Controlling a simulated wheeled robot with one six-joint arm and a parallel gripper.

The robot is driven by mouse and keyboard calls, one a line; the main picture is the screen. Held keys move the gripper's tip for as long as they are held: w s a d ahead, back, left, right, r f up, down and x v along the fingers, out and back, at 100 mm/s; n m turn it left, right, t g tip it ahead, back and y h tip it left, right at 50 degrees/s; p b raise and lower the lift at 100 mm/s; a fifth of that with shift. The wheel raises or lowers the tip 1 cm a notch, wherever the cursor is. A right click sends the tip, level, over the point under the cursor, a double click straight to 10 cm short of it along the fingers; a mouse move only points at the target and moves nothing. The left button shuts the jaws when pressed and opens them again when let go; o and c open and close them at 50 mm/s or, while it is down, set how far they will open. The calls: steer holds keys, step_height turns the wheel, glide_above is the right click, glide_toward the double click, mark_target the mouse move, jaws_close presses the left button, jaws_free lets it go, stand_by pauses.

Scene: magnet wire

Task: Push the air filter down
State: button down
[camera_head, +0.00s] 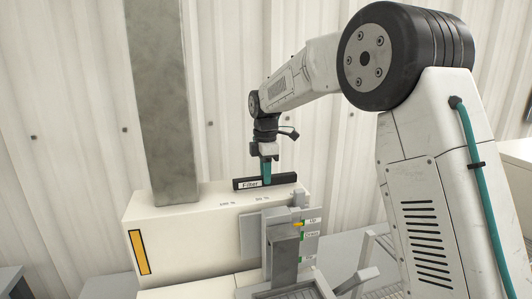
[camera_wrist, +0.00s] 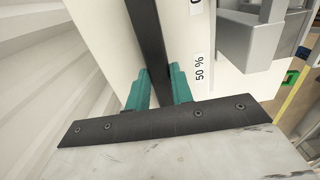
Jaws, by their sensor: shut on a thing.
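The air filter (camera_head: 274,181) is a long black bar with a white "Filter" label, in the top of a cream machine housing (camera_head: 190,223) in the head view. Its upper part stands above the housing top. My gripper (camera_head: 266,180) points down onto the middle of the filter. In the wrist view, the two teal fingers of my gripper (camera_wrist: 159,88) are on either side of the black filter (camera_wrist: 147,35), shut on it. How deep the filter sits inside the housing is hidden.
A grey bracket (camera_head: 284,244) with coloured level labels is on the housing front. A "50 %" mark (camera_wrist: 199,68) shows on the housing in the wrist view. A corrugated white wall (camera_head: 60,130) stands behind.

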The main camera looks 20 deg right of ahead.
steer(key=shift+f, duration=0.7)
steer(key=c, duration=1.2)
jaws_free()
steer(key=shift+f, duration=0.1)
step_height(320, 180, up, 8)
